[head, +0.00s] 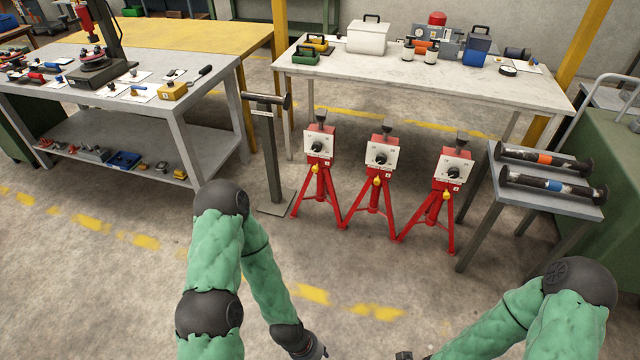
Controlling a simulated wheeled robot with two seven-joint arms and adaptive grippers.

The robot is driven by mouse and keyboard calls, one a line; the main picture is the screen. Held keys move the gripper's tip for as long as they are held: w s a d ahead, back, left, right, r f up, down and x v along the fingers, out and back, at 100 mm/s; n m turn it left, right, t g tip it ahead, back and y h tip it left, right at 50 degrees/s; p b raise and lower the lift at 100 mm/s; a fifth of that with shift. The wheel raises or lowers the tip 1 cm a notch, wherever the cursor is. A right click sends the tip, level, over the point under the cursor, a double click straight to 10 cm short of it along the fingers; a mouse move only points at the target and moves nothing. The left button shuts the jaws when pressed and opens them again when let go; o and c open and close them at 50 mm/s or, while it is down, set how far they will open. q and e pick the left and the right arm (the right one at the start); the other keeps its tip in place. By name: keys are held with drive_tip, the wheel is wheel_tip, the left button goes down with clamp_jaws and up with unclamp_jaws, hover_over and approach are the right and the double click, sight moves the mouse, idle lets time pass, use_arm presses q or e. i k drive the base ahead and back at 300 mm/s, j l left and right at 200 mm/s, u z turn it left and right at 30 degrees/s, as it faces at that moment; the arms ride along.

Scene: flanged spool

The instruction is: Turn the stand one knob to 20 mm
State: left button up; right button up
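Three red tripod stands stand in a row on the floor, each with a white dial panel and a black knob. The left stand has its knob (317,147), the middle stand its knob (380,158) and the right stand its knob (453,173). The panel numbers and scale marks are too small to read, so I cannot tell which is stand one or any knob's setting. My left gripper (318,353) is at the bottom edge, partly cut off, well short of the stands. My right gripper (404,355) barely shows at the bottom edge. Neither touches a stand.
A small grey table (545,206) right of the stands carries two dark rollers. A black post (270,155) with a crossbar stands left of them. A long white-topped table (420,78) is behind, a workbench (215,72) at left. The floor before the stands is clear.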

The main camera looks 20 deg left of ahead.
sight(317, 147)
drive_tip(key=i+j, duration=0.3)
drive_tip(key=j, duration=0.2)
drive_tip(key=i+j, duration=0.35)
drive_tip(key=j, duration=0.15)
drive_tip(key=i+j, duration=0.3)
drive_tip(key=j, duration=0.15)
drive_tip(key=i+j, duration=0.3)
drive_tip(key=j, duration=0.2)
drive_tip(key=i+j+z, duration=0.1)
drive_tip(key=i+j, duration=0.2)
drive_tip(key=j, duration=0.2)
drive_tip(key=i+j, duration=0.3)
drive_tip(key=j, duration=0.2)
drive_tip(key=i+j, duration=0.3)
drive_tip(key=j, duration=0.25)
drive_tip(key=i+j, duration=0.3)
drive_tip(key=j, duration=0.2)
